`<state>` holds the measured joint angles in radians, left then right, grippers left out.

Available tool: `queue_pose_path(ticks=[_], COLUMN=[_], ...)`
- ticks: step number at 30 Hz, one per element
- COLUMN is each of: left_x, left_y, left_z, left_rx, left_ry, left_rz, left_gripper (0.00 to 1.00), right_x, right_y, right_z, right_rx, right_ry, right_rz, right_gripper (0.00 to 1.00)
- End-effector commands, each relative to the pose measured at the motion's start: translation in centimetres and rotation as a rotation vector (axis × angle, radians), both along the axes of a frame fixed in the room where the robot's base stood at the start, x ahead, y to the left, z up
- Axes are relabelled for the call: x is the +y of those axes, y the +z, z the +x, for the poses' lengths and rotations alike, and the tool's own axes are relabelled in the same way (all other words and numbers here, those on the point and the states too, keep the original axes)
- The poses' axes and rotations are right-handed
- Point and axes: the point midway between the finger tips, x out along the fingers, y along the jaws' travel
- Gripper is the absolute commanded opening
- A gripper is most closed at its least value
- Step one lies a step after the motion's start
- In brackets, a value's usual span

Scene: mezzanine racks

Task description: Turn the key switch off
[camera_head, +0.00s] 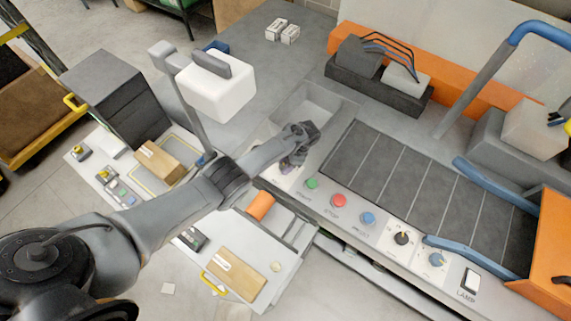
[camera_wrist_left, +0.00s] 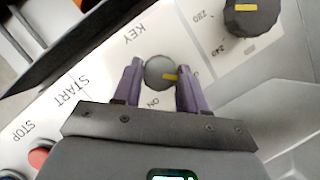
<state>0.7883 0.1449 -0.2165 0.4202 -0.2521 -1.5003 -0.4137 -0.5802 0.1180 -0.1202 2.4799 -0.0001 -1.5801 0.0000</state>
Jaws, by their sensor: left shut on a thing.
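The key switch (camera_wrist_left: 158,71) is a round grey knob with a yellow mark, on the white panel (camera_wrist_left: 62,72) beside the word KEY. My left gripper (camera_wrist_left: 159,84) has its two purple fingers on either side of the knob and is shut on it. The yellow mark points right in the wrist view, towards the right finger. The word ON shows below the knob; another label by the right finger is mostly hidden. In the head view my left gripper (camera_head: 288,164) reaches down at the panel's left end and hides the switch. My right gripper is not in view.
Green START (camera_head: 312,183), red STOP (camera_head: 338,201) and blue (camera_head: 368,219) buttons sit right of the gripper on the panel, then a black dial (camera_head: 401,238) and a lamp switch (camera_head: 470,281). A dark conveyor bed (camera_head: 420,180) lies behind. A cardboard box (camera_head: 237,274) lies in front.

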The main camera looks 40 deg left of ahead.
Motion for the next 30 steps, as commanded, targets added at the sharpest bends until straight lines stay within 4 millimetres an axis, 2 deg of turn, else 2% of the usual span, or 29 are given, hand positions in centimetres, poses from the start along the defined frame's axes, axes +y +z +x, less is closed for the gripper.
queue_pose_path(ticks=[2,3,7,8,16,20,30], left_x=[0.0,0.0,0.0,0.0,0.0,-0.1,-1.4], left_y=[-0.1,-0.1,0.0,0.0,0.0,0.7,5.6], left_z=[0.0,0.0,0.0,0.0,0.0,0.2,1.8], left_rx=[0.000,0.000,0.000,0.000,-0.001,-0.002,-0.004], left_ry=[0.002,0.002,0.002,0.001,0.001,0.001,0.000], left_rz=[0.001,0.001,0.001,0.000,0.001,0.000,0.000], left_gripper=[0.11,0.45,0.65,0.67,0.67,0.67,0.67], right_x=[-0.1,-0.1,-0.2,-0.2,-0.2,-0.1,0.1], right_y=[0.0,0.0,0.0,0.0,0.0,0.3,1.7], right_z=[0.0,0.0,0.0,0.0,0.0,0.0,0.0], right_rx=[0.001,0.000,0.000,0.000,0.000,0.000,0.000], right_ry=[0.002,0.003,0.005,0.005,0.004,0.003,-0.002], right_rz=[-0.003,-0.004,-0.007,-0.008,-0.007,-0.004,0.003], right_gripper=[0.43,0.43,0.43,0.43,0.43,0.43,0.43])
